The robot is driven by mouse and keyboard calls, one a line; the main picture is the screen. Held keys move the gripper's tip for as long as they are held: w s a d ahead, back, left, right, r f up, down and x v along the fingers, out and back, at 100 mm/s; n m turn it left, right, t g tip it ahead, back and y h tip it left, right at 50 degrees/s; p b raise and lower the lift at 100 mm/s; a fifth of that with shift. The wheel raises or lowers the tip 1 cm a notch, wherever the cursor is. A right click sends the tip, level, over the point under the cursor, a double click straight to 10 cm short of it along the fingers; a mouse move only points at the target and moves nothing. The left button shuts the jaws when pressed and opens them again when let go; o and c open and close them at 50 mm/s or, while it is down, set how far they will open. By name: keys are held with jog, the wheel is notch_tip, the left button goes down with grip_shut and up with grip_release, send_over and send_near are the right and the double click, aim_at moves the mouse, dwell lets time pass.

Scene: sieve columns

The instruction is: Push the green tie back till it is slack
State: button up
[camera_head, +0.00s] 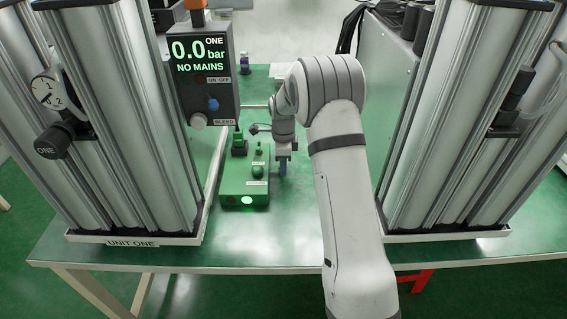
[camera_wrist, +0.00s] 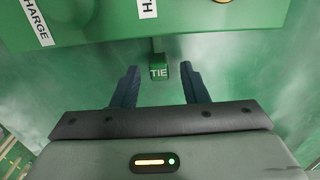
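The green tie (camera_wrist: 160,75) is a small block lettered TIE in the wrist view, on a short stem from the side of a green box (camera_wrist: 100,25). My gripper (camera_wrist: 159,66) has its two blue fingers spread, one on each side of the tie, with a gap showing on both sides. I see no contact with the tie. In the head view, my gripper (camera_head: 283,168) points down at the right side of the green box (camera_head: 232,182); I cannot make out the tie there.
Tall metal column units stand left (camera_head: 125,120) and right (camera_head: 470,120) on the green table (camera_head: 300,238). A grey display box (camera_head: 203,75) reads 0.0 bar, NO MAINS. The green box has a lit front lamp (camera_head: 246,200).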

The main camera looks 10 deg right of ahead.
grip_shut()
dwell(0.3)
dwell(0.3)
